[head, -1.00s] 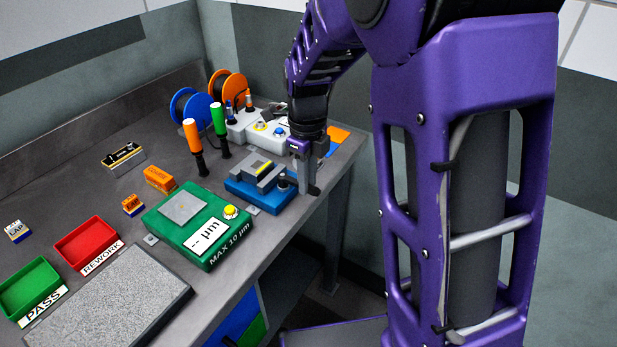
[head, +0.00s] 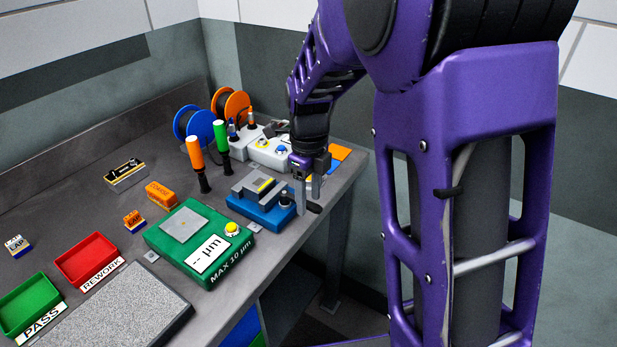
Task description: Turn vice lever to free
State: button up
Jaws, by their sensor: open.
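The vice (head: 258,207) has a blue base and grey jaws and sits near the right front edge of the bench. A grey block with a yellow stripe (head: 265,185) is at its jaws. The vice lever's dark pivot (head: 286,198) is at the base's right end, and its dark handle end (head: 314,208) points right toward the bench edge. My gripper (head: 307,200) is open and points down at the lever, with its fingers overlapping the lever in the picture. The fingers hide the lever's middle, and I cannot tell whether they touch it.
A green gauge box (head: 190,250) stands left of the vice. Orange (head: 197,160) and green (head: 221,145) handled tools stand behind it. A grey fixture (head: 265,152) is close behind my gripper. Red (head: 88,258) and green (head: 25,303) trays lie at the left.

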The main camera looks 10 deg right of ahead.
aim_at(309, 204)
notch_tip(309, 204, up, 17)
jog(key=shift+r+p, duration=0.15)
jog(key=shift+p, duration=0.15)
